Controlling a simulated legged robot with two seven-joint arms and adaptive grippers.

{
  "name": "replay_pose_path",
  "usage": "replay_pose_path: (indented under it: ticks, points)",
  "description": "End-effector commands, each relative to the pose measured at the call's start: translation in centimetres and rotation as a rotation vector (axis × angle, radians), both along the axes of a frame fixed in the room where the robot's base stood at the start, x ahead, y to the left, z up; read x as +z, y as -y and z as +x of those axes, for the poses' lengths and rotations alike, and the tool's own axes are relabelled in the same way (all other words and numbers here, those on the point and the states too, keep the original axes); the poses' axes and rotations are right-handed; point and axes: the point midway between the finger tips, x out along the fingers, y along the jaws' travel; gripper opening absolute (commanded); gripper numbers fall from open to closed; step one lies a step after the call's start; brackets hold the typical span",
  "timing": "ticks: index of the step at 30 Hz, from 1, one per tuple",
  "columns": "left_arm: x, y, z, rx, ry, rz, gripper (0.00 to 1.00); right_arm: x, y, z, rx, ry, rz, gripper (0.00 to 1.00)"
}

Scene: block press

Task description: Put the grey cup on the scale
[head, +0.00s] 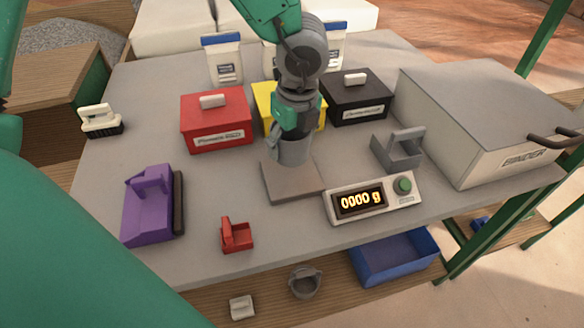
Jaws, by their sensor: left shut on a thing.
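My left gripper (291,130) reaches down from the top of the head view and is shut on the grey cup (290,151). The cup looks upright, and the gripper hides its upper part. It is over the back part of the scale's flat grey plate (292,187). I cannot tell whether its bottom touches the plate. The scale's display unit (374,198) has a green button and reads "0000 g". My right gripper is not in view.
Behind the gripper stand a red box (216,121), a yellow box (264,98) and a black box (354,97). A grey scoop-like item (398,151) and the large binder box (470,125) are right. A purple tool (149,207) and small red item (237,236) lie left and front.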

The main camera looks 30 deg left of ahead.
Motion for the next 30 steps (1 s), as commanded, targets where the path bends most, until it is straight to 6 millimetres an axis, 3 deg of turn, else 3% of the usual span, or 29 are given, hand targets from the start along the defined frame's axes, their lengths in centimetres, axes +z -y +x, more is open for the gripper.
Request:
replay_pose_path:
  ticks: [2, 8, 15, 21, 22, 23, 24, 30]
  points:
    - [-1.5, 0.0, 0.0, -0.003, -0.002, 0.002, 0.21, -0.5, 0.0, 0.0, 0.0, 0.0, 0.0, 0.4]
    - [-3.0, 0.0, 0.0, -0.003, 0.001, 0.001, 0.21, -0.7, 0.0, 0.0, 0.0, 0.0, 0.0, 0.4]
    - [-6.1, 0.0, 0.0, -0.005, 0.0, 0.001, 0.21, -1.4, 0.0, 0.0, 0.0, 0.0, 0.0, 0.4]
    - [-6.1, 0.0, 0.0, -0.004, 0.0, 0.0, 0.21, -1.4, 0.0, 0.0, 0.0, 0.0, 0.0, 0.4]
    - [-6.1, 0.0, 0.0, -0.004, 0.0, 0.0, 0.75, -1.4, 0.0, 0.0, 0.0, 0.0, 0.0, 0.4]
    - [-6.1, 0.0, 0.0, -0.004, 0.0, 0.0, 0.85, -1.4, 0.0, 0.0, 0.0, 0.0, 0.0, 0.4]
    - [-6.1, 0.0, 0.0, -0.004, 0.0, 0.0, 0.91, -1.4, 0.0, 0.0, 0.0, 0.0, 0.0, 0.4]
    - [-6.1, 0.0, 0.0, -0.004, 0.001, 0.0, 0.91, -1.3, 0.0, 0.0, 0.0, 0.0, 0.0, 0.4]
